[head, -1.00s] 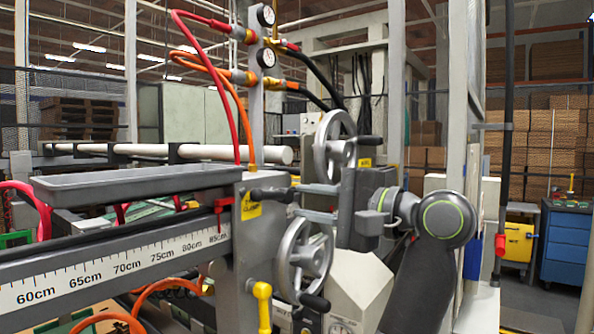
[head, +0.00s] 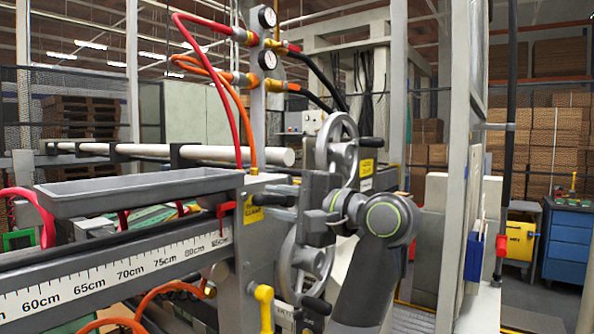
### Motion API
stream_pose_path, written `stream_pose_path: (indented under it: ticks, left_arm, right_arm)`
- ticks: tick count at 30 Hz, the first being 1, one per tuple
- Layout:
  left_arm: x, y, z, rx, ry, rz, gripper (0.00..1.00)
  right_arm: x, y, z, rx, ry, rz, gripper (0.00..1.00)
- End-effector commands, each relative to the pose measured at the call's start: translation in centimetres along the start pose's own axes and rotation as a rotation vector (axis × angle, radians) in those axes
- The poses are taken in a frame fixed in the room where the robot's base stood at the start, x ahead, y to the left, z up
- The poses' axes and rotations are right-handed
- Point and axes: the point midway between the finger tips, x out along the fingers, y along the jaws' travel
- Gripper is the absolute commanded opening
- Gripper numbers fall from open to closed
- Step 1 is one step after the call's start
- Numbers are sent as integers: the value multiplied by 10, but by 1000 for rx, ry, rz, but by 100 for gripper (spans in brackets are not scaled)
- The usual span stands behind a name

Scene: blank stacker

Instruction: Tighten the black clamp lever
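The black clamp lever (head: 262,199) sticks out beside a yellow clamp label (head: 252,212) on the grey machine post. The gripper body and wrist hide part of the two handwheels behind.
An upper handwheel (head: 336,150) and a lower handwheel (head: 300,262) stand close behind my gripper. A grey tray (head: 140,190) and a ruler beam (head: 120,272) lie left. A yellow valve handle (head: 264,294) stands below, near orange hoses.

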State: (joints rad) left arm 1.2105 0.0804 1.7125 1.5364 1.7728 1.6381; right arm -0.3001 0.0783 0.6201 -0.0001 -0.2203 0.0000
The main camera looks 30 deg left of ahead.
Motion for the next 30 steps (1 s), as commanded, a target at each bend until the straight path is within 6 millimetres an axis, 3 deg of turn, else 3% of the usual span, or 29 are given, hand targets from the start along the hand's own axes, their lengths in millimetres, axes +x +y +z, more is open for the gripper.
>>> stream_pose_path:
  ticks: [3, 30]
  left_arm:
    - [7, -4, 1, 12, 0, 0, 25]
    - [5, -24, -4, 402, 1, -1, 25]
  right_arm:
    - [-7, 0, 0, 0, 0, -1, 36]
    - [-71, 6, -7, 0, 0, 0, 36]
